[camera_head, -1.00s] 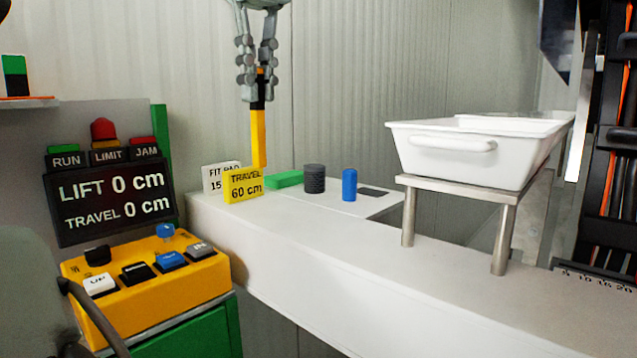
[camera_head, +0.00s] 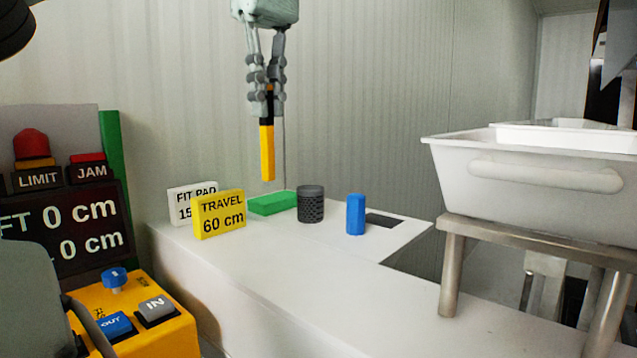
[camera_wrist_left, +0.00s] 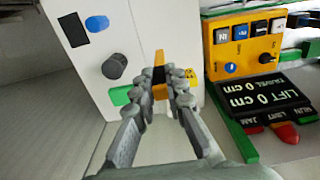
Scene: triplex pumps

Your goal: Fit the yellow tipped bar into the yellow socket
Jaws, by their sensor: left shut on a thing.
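My left gripper (camera_head: 266,106) points down in the head view and is shut on the bar. The bar (camera_head: 267,150) hangs upright, black above and yellow below. Its lower end appears above the green block (camera_head: 272,203) on the white bench, with no contact visible. In the left wrist view the gripper (camera_wrist_left: 165,88) holds the bar (camera_wrist_left: 159,63) between its fingertips, which hide part of it. I cannot make out a yellow socket in either view. My right gripper is not in view.
On the white bench (camera_head: 290,270) stand a dark grey cylinder (camera_head: 311,204), a blue post (camera_head: 355,214), a yellow TRAVEL sign (camera_head: 219,214) and a white FIT PAD sign (camera_head: 180,205). A white tub (camera_head: 530,185) stands on metal legs at right. A yellow button box (camera_head: 172,325) is at lower left.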

